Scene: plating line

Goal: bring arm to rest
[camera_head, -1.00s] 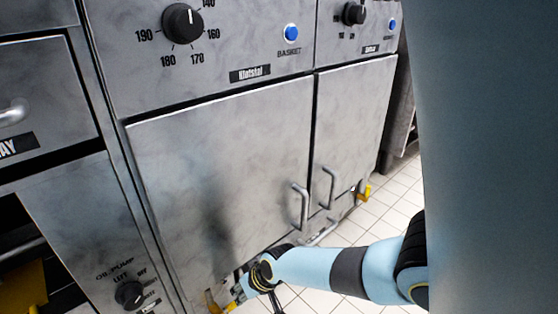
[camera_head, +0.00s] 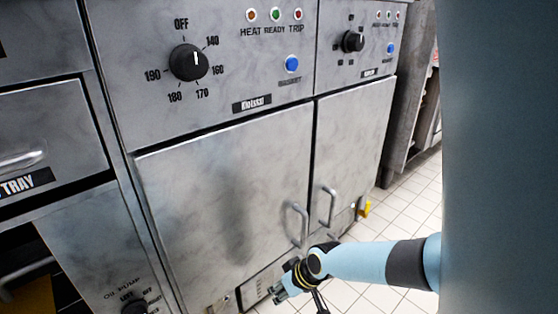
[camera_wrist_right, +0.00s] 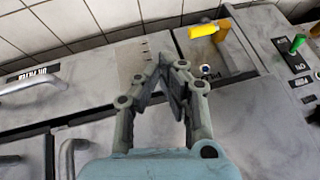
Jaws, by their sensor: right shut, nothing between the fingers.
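My right gripper (camera_head: 279,293) is low in front of the steel fryer cabinet (camera_head: 235,195) in the head view, at the end of my light blue arm. It also shows in the right wrist view (camera_wrist_right: 172,66), with its grey fingers shut and nothing between them. In the wrist view the fingers appear in front of grey metal surfaces. Whether they touch anything cannot be told. My left gripper is not in either view.
The cabinet doors carry two upright handles (camera_head: 299,225). Above are a temperature knob (camera_head: 188,62) and a blue button (camera_head: 292,64). A yellow-handled part (camera_wrist_right: 203,31) shows in the wrist view. White floor tiles (camera_head: 405,210) lie open at the right.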

